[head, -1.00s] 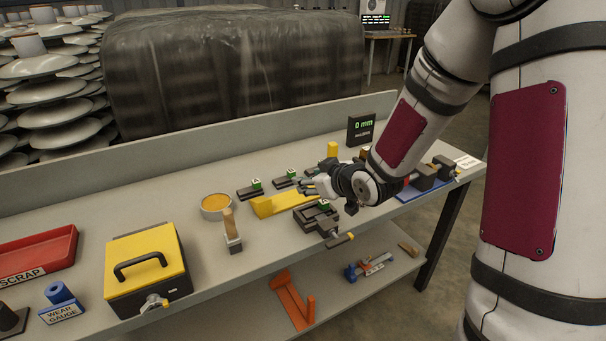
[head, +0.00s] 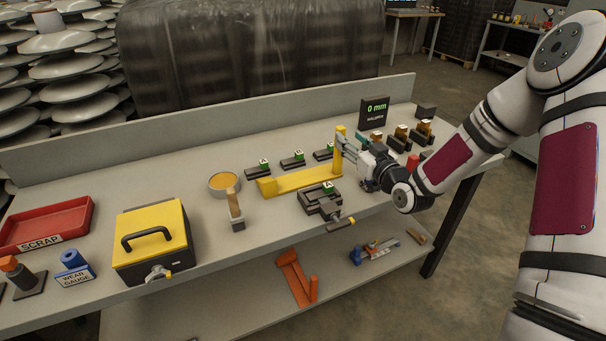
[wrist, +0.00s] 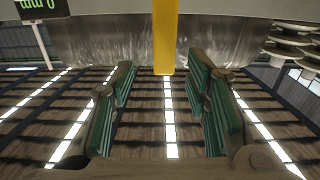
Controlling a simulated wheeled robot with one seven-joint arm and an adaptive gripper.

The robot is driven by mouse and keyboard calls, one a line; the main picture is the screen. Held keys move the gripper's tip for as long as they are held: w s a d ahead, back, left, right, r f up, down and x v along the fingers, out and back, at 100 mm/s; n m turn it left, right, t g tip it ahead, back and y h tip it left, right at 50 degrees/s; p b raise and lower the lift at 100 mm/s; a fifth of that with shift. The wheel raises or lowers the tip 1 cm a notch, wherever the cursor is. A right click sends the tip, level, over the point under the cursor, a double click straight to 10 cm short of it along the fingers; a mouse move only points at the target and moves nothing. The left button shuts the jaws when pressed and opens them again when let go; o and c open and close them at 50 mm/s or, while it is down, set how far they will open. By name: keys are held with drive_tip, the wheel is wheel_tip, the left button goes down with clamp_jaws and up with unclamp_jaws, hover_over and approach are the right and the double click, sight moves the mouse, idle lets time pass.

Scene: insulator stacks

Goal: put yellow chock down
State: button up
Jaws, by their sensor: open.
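A yellow piece (head: 300,181) lies on the bench as a long low bar, with a tall upright post (head: 340,150) at its right end. I cannot tell whether the post is a separate part, or pick out any other yellow chock. My gripper (head: 349,144) is right by the post's upper part, reaching from the right. In the wrist view, which looks upside down, the yellow post (wrist: 165,38) hangs from the top edge, between and beyond my open fingers (wrist: 165,100). The green finger pads show apart, with nothing held between them.
Several dark holders with green-marked tops (head: 292,161) stand behind the bar. A dark vise (head: 320,201) stands in front. A "0 mm" display (head: 374,112) is behind. A yellow-lidded box (head: 150,240), red scrap tray (head: 45,225) and yellow-filled bowl (head: 224,183) are left.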

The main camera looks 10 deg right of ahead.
drive_tip(key=x, duration=0.6)
drive_tip(key=shift+w+a+f, duration=0.15)
drive_tip(key=shift+w+a, duration=0.1)
clamp_jaws()
